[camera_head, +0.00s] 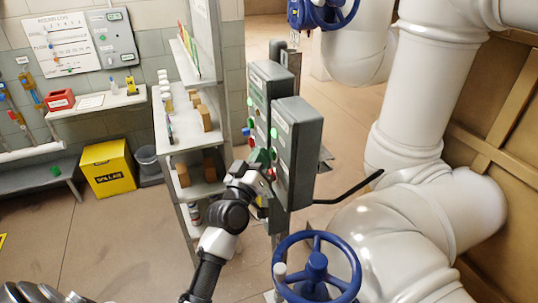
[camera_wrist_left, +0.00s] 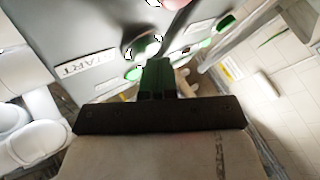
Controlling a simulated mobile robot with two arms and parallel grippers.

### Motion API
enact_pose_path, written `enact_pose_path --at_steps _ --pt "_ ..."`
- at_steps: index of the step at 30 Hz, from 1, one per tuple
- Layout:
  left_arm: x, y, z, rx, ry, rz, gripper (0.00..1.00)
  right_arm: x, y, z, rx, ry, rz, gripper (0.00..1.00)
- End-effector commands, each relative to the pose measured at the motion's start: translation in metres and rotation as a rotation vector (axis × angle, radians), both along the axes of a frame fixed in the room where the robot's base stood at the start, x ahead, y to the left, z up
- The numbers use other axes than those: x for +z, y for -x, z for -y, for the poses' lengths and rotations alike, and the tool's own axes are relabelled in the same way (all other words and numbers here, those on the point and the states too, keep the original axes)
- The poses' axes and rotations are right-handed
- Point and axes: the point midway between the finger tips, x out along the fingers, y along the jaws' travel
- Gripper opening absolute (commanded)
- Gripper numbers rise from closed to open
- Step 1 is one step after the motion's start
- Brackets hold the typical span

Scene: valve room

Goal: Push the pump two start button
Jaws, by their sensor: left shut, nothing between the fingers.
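Two grey control boxes stand on a post in the head view, a farther one (camera_head: 268,82) and a nearer one (camera_head: 298,150). Their panels face left and carry green and red buttons or lamps. I cannot read which is pump two. My left gripper (camera_head: 265,160) is shut and empty at the nearer box's panel, partly covering its lower controls. In the left wrist view, its closed green fingertips (camera_wrist_left: 156,72) are just below a round green button (camera_wrist_left: 143,47), beside a "START" label (camera_wrist_left: 85,68). I cannot tell whether they touch it. My right gripper is not in view.
A blue handwheel (camera_head: 316,268) stands in front of the boxes. Large white pipes (camera_head: 410,100) fill the right side. A shelf rack (camera_head: 190,130) stands left of the boxes, and a yellow bin (camera_head: 107,168) is farther left. Open floor (camera_head: 110,235) lies at left.

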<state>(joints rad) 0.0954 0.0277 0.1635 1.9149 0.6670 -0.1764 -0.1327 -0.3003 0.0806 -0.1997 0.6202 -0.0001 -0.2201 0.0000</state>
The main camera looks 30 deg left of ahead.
Motion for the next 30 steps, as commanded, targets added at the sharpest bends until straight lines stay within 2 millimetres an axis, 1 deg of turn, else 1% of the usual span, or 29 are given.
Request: enact_pose_path --at_steps 5,15,25,30 --pt "0.000 0.001 0.000 -0.001 0.000 0.000 0.00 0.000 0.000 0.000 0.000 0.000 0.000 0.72" --pt "-0.001 0.013 -0.010 -0.001 -0.001 0.000 0.00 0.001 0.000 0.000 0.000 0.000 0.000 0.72" --pt "-0.001 0.014 -0.012 0.000 0.000 -0.001 0.00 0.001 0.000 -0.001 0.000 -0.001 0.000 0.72" --pt "-0.001 0.025 -0.021 0.001 -0.003 -0.001 0.00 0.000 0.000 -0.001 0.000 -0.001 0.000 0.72"
